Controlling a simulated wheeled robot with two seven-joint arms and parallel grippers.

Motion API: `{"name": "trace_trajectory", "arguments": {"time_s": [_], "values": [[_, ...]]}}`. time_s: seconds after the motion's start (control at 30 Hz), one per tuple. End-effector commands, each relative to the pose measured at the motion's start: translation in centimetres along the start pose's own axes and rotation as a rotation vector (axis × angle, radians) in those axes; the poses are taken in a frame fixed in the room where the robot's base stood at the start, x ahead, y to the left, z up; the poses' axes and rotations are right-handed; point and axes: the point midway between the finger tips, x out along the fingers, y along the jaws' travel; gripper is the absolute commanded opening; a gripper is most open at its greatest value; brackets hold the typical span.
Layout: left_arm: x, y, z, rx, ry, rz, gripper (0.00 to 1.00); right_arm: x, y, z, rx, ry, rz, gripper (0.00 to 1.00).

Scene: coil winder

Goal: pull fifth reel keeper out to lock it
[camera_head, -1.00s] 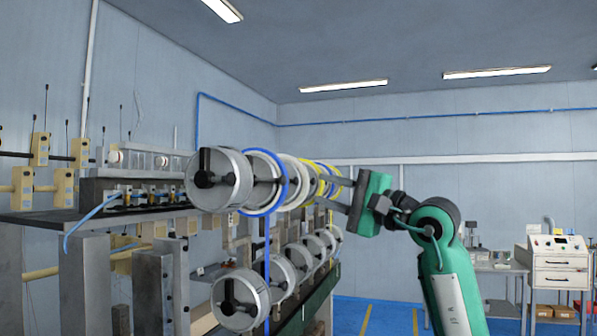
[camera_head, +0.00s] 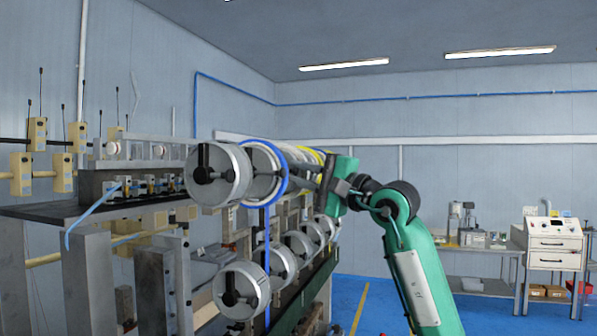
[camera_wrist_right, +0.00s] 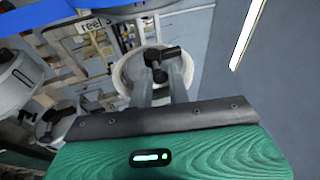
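My right gripper (camera_head: 322,172) is at the far end of the upper row of reels, its fingertips largely hidden. In the right wrist view, its two grey fingers (camera_wrist_right: 162,85) are apart, pointing at a pale reel (camera_wrist_right: 126,72). A black reel keeper (camera_wrist_right: 168,53) lies across this reel's hub, at the fingertips. A gap shows between the fingers; I cannot tell whether they touch the keeper. My left gripper is not in view.
A lower row of reels (camera_head: 241,290) runs below the upper one. A blue strip (camera_head: 267,240) hangs between the rows. Winder posts (camera_head: 88,275) stand at left. Free floor (camera_head: 372,300) lies to the right, before a bench with a white cabinet (camera_head: 553,247).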

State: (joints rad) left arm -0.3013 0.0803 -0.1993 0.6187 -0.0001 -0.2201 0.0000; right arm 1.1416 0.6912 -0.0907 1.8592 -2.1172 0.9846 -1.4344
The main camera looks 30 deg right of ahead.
Motion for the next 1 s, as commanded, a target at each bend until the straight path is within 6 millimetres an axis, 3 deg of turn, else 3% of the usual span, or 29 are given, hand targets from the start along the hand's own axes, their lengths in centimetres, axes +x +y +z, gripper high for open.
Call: {"name": "trace_trajectory", "arguments": {"time_s": [0.47,1.0], "values": [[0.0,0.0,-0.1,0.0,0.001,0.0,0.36,-0.1,-0.1,-0.1,0.0,0.001,-0.001,0.07],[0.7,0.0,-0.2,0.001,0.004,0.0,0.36,-1.5,-0.4,-0.5,-0.001,0.002,-0.002,0.07]]}}
